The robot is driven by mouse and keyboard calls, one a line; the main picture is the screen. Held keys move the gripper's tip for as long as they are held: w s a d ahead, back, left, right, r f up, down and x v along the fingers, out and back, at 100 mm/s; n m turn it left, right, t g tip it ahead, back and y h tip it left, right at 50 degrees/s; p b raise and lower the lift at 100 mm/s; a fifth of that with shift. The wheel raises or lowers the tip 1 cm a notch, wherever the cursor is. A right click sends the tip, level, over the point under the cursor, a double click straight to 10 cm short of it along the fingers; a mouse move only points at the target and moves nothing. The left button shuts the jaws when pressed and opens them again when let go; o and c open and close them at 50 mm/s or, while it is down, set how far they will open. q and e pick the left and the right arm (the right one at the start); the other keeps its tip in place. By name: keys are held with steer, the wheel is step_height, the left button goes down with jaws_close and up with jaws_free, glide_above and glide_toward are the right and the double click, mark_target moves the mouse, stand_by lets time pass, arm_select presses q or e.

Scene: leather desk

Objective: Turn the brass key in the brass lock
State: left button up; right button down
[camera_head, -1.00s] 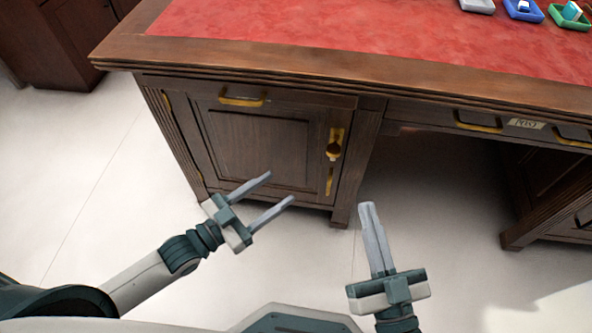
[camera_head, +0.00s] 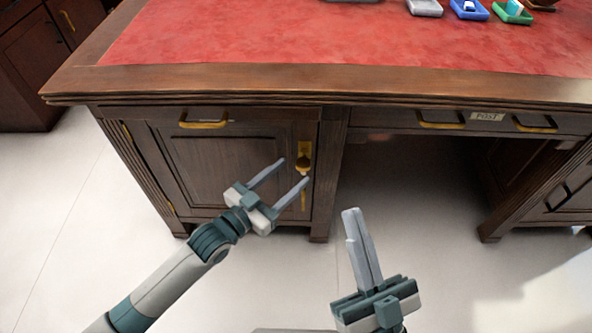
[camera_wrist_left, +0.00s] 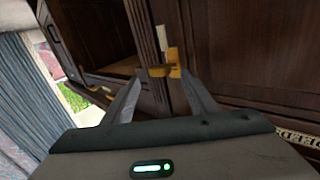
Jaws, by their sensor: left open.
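The brass lock (camera_head: 304,150) is a tall plate near the right edge of the dark wooden cabinet door (camera_head: 225,165). A brass piece that looks like the key (camera_wrist_left: 160,71) sticks out from the lock in the left wrist view. My left gripper (camera_head: 294,170) is open and empty. Its fingers point at the lock and partly cover its lower part in the head view. In the left wrist view the key lies just beyond the fingertips (camera_wrist_left: 162,77); I cannot tell whether they touch it. My right gripper (camera_head: 351,224) appears shut and empty, low in front of the desk.
The desk top (camera_head: 300,35) has a red leather surface and an overhanging wooden edge above the door. A brass pull (camera_head: 203,121) sits at the door's top. The kneehole (camera_head: 420,180) to the right is open. Small trays (camera_head: 469,9) stand at the back.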

mark_target(298, 168)
arm_select(q)
steer(key=shift+x, duration=1.55)
steer(key=c, duration=1.1)
